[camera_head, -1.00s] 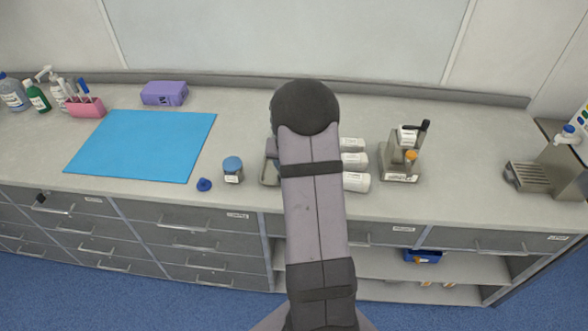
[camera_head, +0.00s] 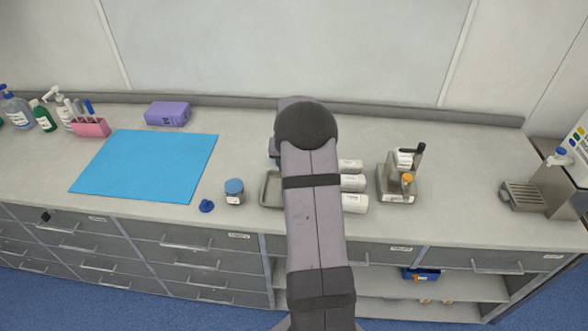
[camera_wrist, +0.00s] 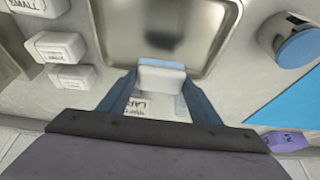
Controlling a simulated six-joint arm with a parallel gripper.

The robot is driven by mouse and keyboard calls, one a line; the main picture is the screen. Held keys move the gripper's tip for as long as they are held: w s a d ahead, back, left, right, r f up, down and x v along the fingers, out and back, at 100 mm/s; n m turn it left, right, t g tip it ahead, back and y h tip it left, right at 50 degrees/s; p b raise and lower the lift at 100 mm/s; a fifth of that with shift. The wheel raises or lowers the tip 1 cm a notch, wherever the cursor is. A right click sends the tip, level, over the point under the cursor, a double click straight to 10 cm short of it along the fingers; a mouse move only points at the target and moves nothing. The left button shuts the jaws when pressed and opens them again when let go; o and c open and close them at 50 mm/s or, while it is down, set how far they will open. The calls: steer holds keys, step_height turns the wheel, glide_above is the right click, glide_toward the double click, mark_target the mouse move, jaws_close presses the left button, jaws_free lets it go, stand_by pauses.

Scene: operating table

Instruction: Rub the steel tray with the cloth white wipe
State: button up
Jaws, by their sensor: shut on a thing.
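The steel tray (camera_wrist: 160,62) lies on the counter at the top of the wrist view, with a dark blurred reflection in it. In the head view the tray (camera_head: 268,191) shows only its left part, the rest hidden behind my arm. My gripper (camera_wrist: 160,80) is shut on a small white block-like piece with a pale blue edge, which looks like the white wipe (camera_wrist: 161,76). The wipe is at the tray's near edge; I cannot tell whether it touches the tray. My gripper is hidden by my arm in the head view.
Several white containers (camera_head: 355,203) lie right of the tray. A blue-lidded jar (camera_head: 235,196) and a small blue cap (camera_head: 206,206) stand left of it, then a blue mat (camera_head: 145,168). A printed label (camera_wrist: 150,107) shows between my fingers.

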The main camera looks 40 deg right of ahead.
steer(key=shift+r+p, duration=0.9)
steer(key=shift+r, duration=0.9)
